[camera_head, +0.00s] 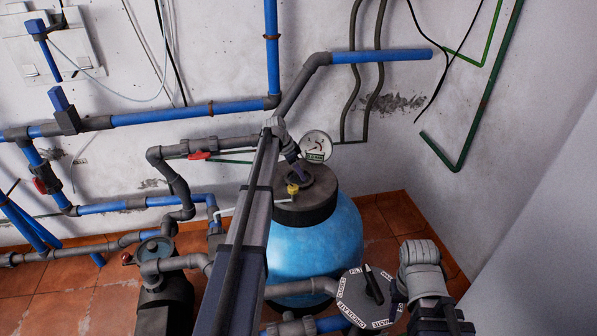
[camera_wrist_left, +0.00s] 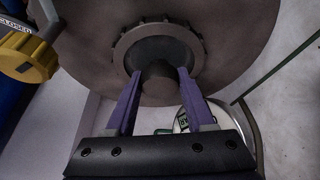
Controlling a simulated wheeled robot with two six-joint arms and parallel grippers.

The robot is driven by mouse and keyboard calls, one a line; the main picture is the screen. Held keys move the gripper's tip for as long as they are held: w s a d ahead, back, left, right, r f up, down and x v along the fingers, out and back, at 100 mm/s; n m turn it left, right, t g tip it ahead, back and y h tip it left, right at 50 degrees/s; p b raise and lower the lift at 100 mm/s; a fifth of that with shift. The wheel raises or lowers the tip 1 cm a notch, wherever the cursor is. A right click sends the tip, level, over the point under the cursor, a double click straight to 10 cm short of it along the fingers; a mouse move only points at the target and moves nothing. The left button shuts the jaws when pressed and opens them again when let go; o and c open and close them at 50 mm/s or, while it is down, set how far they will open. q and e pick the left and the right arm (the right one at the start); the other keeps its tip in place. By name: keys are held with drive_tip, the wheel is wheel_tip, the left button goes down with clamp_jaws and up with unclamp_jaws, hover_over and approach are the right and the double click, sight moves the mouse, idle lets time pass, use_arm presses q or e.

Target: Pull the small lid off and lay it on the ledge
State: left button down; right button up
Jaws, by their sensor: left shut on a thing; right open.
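A blue tank (camera_head: 320,240) with a dark top stands on the floor in the head view. A small round dark lid with a central knob (camera_wrist_left: 158,80) sits in a notched ring (camera_wrist_left: 120,47) on that top in the left wrist view. My left gripper (camera_wrist_left: 158,74) has its purple fingers on either side of the knob, shut on it. The lid looks seated in the ring. In the head view my left gripper (camera_head: 291,163) is over the tank top, partly hidden by my arm. My right gripper (camera_head: 398,292) is open beside a round labelled disc (camera_head: 352,292). I cannot make out a ledge.
A white gauge (camera_head: 316,146) stands behind the left gripper. A yellow part (camera_head: 293,190) sits on the tank's near side. Blue and grey pipes (camera_head: 190,113) run along the wall. A black pump (camera_head: 163,300) stands at lower left. Tiled floor (camera_head: 385,210) is bare at right.

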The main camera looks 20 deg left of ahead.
use_arm(q)
drive_tip(key=shift+r+p, duration=1.15)
drive_tip(key=shift+r, duration=0.1)
drive_tip(key=shift+r+p, duration=1.95)
drive_tip(key=shift+r, duration=0.05)
wheel_tip(320, 180, up, 10)
drive_tip(key=p, duration=0.9)
drive_tip(key=shift+f+p, duration=0.2)
drive_tip(key=shift+p, duration=0.1)
